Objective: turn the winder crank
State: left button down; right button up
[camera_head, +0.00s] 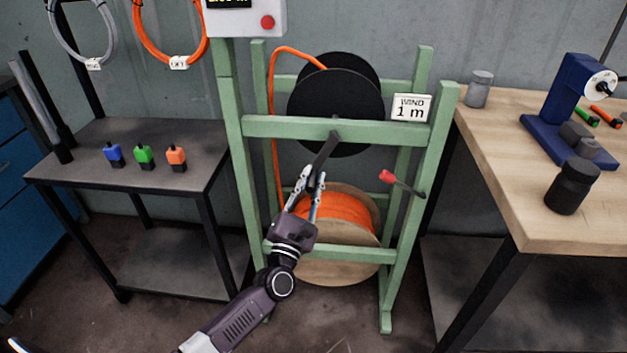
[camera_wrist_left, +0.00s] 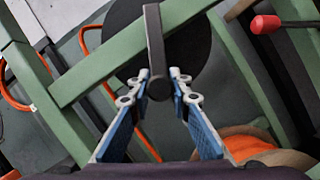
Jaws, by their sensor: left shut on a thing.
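The winder is a green frame (camera_head: 330,130) with a black reel (camera_head: 336,88) at the top. Its dark crank arm (camera_head: 325,152) runs from the reel's hub down and slightly left. In the left wrist view the crank arm (camera_wrist_left: 154,35) hangs down to a dark round handle (camera_wrist_left: 159,88). My left gripper (camera_head: 312,178) is shut on the crank handle, its two fingertips on either side of it in the left wrist view (camera_wrist_left: 160,78). The fingers partly hide the handle in the head view. My right gripper is not in view.
A wooden spool of orange cable (camera_head: 340,207) sits low in the frame. A red-knobbed lever (camera_head: 388,177) sticks out at the right. A "WIND 1 m" sign (camera_head: 411,107) is on the crossbar. A dark shelf (camera_head: 75,148) stands left and a wooden workbench (camera_head: 500,190) right.

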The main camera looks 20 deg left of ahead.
pick_arm(q)
jog(key=c, duration=1.8)
grip_release()
jog(key=shift+s+a+r, duration=0.1)
jog(key=shift+a+r, duration=0.15)
jog(key=shift+a, duration=0.1)
jog(key=shift+o, duration=0.2)
jog(key=shift+d+f, duration=0.15)
jog(key=shift+s+f, duration=0.1)
jog(key=shift+s, duration=0.15)
jog(key=v, duration=1.1)
jog(key=shift+s, duration=0.15)
